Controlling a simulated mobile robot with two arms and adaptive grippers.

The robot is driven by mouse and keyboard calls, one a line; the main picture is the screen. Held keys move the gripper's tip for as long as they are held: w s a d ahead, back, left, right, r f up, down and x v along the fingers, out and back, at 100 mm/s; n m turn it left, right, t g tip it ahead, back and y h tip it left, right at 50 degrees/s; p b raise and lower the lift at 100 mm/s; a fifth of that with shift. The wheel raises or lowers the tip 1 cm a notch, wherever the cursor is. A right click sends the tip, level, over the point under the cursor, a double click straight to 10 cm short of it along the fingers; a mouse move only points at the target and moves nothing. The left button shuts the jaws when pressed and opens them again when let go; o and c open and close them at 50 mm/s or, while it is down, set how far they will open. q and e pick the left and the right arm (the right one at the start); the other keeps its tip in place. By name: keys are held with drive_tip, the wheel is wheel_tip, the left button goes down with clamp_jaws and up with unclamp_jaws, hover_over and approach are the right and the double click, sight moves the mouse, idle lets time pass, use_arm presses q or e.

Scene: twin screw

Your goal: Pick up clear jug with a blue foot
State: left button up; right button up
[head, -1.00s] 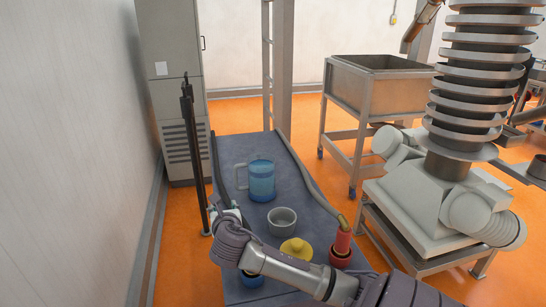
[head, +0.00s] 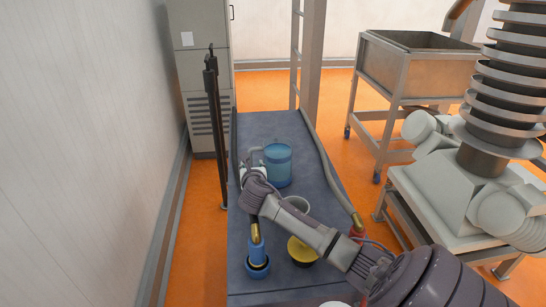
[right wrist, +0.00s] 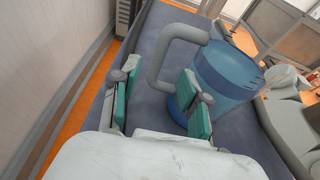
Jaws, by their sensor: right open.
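The clear jug with a blue tint (head: 278,168) stands upright on the dark grey table, its grey handle on the left side. In the right wrist view the jug (right wrist: 226,72) is at the upper right, its handle (right wrist: 157,62) pointing toward the gripper. My right gripper (head: 254,172) is at the jug's handle side in the head view. In the right wrist view my right gripper (right wrist: 158,92) is open, with green pads apart. The handle's lower part appears in the gap between the fingertips; I cannot tell how deep. My left gripper is not in view.
On the table (head: 270,123) are a grey bowl (head: 297,203) partly behind my arm, a yellow lidded item (head: 302,250), and a blue fitting (head: 257,256). A grey hose (head: 327,165) runs along the right edge. A dark upright post (head: 216,130) stands at the left edge.

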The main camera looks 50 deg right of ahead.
sight(251, 162)
drive_tip(key=shift+w+d+p, duration=0.3)
drive_tip(key=shift+w, duration=0.1)
drive_tip(key=x, duration=0.3)
drive_tip(key=shift+w+p, duration=0.1)
drive_tip(key=shift+p, duration=0.2)
drive_tip(key=shift+w+d+f, duration=0.15)
drive_tip(key=shift+w+f, duration=0.05)
drive_tip(key=shift+f, duration=0.05)
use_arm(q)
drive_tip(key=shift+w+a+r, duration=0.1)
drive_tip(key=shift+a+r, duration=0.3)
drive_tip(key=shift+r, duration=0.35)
use_arm(e)
drive_tip(key=shift+s+r, duration=0.1)
drive_tip(key=shift+c, duration=1.4)
clamp_jaws()
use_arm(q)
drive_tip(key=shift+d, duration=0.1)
